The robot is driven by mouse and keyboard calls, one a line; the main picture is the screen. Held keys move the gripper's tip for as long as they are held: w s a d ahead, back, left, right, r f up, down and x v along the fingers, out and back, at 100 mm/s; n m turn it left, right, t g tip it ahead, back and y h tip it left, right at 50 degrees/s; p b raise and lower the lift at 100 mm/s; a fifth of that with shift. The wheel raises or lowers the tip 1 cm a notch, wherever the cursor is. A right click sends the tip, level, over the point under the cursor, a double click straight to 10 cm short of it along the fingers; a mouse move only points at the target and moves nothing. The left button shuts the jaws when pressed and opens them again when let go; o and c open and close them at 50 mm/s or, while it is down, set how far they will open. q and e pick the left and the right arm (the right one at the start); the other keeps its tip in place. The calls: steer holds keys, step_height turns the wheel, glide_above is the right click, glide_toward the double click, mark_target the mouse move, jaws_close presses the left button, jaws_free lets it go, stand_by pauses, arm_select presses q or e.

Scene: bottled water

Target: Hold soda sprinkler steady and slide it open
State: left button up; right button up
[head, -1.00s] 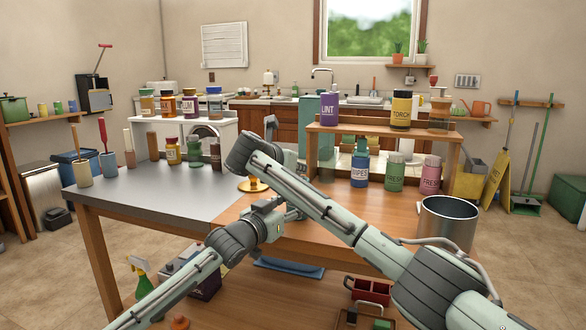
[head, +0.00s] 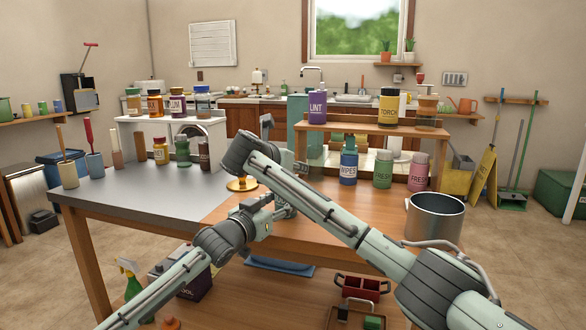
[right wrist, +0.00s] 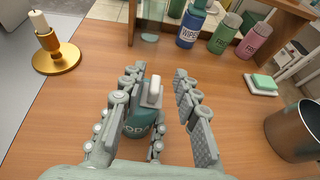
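A teal bottle with a light grey top (right wrist: 138,122), its label partly readable as "OD", stands on the wooden table in the right wrist view. It sits between the fingers of my right gripper (right wrist: 160,75), nearer the left finger; a gap shows to the right finger. My right gripper looks open around it. In the head view the right arm reaches over the table's middle, and I cannot make out the bottle behind the arms. My left gripper (head: 282,205) is low over the table in the head view, partly covered by the arms; its fingers are too small to read.
A brass candle holder (right wrist: 57,58) stands left of the bottle. A metal pot (head: 434,220) stands at the table's right edge. Blue, green and pink bottles stand in front of the small wooden shelf (head: 385,132). A sponge (right wrist: 262,84) lies at the right. Bare wood surrounds the bottle.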

steer(key=v, duration=1.2)
steer(key=shift+d, duration=0.1)
arm_select(q)
steer(key=o, duration=1.2)
steer(key=shift+c, duration=0.2)
steer(key=shift+s, duration=0.1)
